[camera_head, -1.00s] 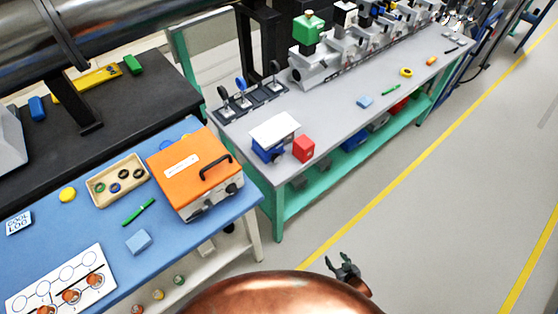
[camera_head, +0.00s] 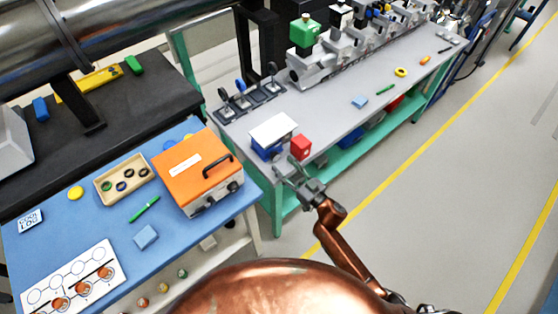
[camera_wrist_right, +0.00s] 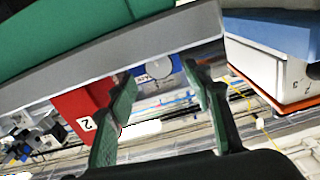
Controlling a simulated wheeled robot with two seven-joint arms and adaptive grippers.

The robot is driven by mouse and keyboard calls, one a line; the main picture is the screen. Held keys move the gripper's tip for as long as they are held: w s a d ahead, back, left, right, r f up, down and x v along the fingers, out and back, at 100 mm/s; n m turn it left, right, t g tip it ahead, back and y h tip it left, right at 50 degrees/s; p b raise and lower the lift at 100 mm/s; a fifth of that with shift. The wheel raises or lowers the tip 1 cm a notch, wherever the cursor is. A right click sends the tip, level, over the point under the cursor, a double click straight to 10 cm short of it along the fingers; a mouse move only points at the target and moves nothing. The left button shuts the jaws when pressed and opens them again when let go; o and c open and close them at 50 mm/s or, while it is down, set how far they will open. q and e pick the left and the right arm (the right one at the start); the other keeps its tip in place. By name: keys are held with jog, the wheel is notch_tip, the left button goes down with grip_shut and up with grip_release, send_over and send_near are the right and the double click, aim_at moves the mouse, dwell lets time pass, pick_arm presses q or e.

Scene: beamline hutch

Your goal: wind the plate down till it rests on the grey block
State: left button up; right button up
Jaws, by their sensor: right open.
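The white plate (camera_head: 273,128) tops a blue jack (camera_head: 262,152) at the near end of the grey bench. In the right wrist view the jack's blue body (camera_wrist_right: 160,68) and a round pale knob (camera_wrist_right: 158,68) show beyond the fingers. My right gripper (camera_head: 286,166) is open and empty, at the near bench edge, just short of the jack and a red block. It also shows in the right wrist view (camera_wrist_right: 160,78), with a finger on each side of the knob, apart from it. I cannot make out the grey block or any gap under the plate. My left gripper is out of view.
The red block (camera_head: 300,147), marked 2, stands close right of the jack. The bench (camera_head: 335,125) has a green frame. Left is a blue table (camera_head: 90,222) with an orange case (camera_head: 190,165). The floor at right is clear.

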aim_at(276, 158)
jog(key=shift+x, duration=1.95)
jog(key=shift+c, duration=0.4)
jog(key=c, duration=1.1)
jog(key=shift+o, duration=0.2)
jog(key=shift+n, duration=0.4)
jog(key=n, duration=0.2)
jog(key=shift+n, duration=0.3)
jog(key=shift+f+n, duration=0.1)
jog(key=shift+n, duration=1.5)
